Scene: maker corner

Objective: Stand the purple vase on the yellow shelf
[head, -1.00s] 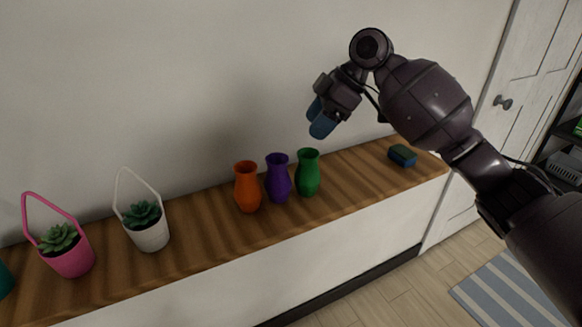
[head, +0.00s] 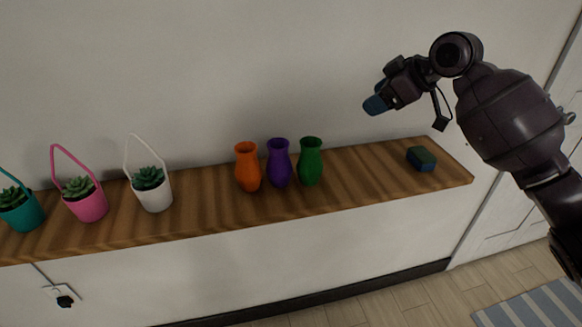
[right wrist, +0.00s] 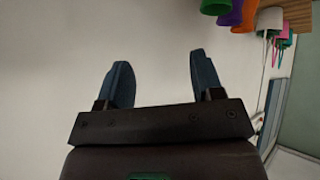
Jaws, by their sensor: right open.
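The purple vase (head: 279,164) stands upright on the wooden ledge, between an orange vase (head: 247,168) on its left and a green vase (head: 310,163) on its right. Part of the purple vase (right wrist: 230,14) also shows at the top edge of the right wrist view. My right gripper (head: 376,104) is up and to the right of the vases, above the ledge and apart from them. In the right wrist view its two blue fingers (right wrist: 160,80) are spread with nothing between them. My left gripper is out of view. No yellow shelf shows.
The wooden ledge (head: 360,180) runs along a pale wall. White, pink and teal baskets (head: 154,195) with succulents and tall handles stand at the left. A dark green and blue block (head: 421,159) lies near the right end. The ledge is clear between block and green vase.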

